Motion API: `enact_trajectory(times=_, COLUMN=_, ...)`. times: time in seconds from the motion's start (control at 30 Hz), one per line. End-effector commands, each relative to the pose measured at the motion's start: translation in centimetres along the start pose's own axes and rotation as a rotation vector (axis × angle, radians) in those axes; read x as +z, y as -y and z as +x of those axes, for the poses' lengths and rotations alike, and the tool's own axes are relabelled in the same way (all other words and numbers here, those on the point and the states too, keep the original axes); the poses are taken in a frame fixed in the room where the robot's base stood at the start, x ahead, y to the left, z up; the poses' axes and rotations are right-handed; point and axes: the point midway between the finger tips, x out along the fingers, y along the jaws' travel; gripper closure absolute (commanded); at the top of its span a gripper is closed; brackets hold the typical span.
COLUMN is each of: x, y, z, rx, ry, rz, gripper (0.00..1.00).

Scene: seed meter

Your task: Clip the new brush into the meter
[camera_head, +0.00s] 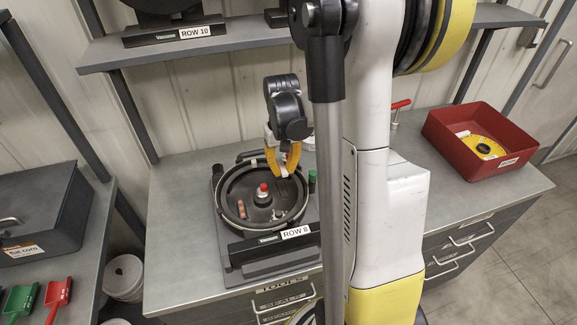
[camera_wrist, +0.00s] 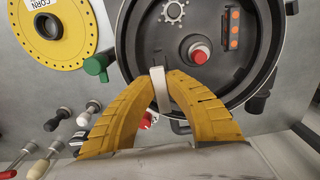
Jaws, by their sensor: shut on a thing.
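The open round black meter (camera_head: 232,217) lies on the bench behind a ROW 8 label. Its red-capped hub (camera_head: 263,188) shows in the middle. An orange-and-black part (camera_head: 241,208) sits inside, left of the hub. In the wrist view the meter (camera_wrist: 140,48) fills the top right, with a toothed wheel (camera_wrist: 174,12) inside. My gripper (camera_head: 284,172) is over the meter's far right side. In the wrist view its yellow fingers (camera_wrist: 161,92) are shut on a narrow pale grey piece (camera_wrist: 160,90), seemingly the new brush. It overlaps the meter's rim; I cannot tell if they touch.
A green knob (camera_wrist: 97,65) stands beside the meter. A yellow CORN disc (camera_wrist: 85,40) and several handled tools (camera_wrist: 57,118) are nearby on the bench. A red tray (camera_head: 452,150) with a yellow disc stands at right. A shelf (camera_head: 240,38) crosses above the bench.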

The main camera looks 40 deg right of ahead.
Motion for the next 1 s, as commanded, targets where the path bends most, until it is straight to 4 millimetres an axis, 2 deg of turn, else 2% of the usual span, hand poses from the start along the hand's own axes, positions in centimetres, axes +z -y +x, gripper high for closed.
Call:
enact_trajectory(times=0.6, x=0.0, y=0.0, z=5.7, rx=0.000, ry=0.000, rz=0.004, gripper=1.00)
enact_trajectory(times=1.0, x=0.0, y=0.0, z=5.9, rx=0.000, ry=0.000, rz=0.004, gripper=1.00)
